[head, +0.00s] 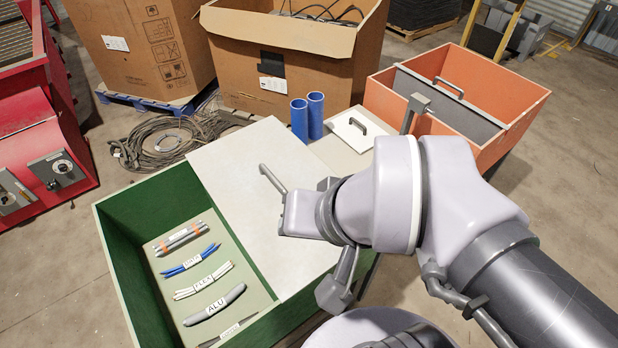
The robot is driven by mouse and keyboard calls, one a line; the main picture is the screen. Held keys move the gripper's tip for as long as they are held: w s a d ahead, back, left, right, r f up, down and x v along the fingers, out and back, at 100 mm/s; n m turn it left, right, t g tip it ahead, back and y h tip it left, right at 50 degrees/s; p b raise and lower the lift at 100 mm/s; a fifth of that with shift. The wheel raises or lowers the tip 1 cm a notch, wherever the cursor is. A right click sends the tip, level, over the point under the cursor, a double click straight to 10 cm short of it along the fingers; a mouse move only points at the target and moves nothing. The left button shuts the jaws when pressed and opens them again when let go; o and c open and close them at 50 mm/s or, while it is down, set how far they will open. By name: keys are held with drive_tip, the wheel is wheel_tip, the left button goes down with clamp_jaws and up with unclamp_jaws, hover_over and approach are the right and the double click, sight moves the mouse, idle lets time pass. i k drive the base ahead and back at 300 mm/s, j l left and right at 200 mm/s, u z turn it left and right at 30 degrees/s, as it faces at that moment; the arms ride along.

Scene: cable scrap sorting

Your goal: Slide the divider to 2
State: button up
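The divider (445,104) is a grey upright panel with a dark bar handle (449,88) on its top edge. It stands across the inside of the orange bin (519,119) at the right, with open space on both sides of it. I can read no position numbers on the bin. My arm (395,200) reaches in from the lower right, in front of the bin's near left corner. Its wrist end is over the pale board left of the bin, apart from the divider.
A green bin (120,262) holds several labelled cable pieces, partly under a pale board (225,160). A small white lid (340,134) with a handle and two blue cylinders (308,118) stand behind. Cardboard boxes stand behind.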

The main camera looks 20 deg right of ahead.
sight(476, 125)
drive_tip(key=z, duration=1.55)
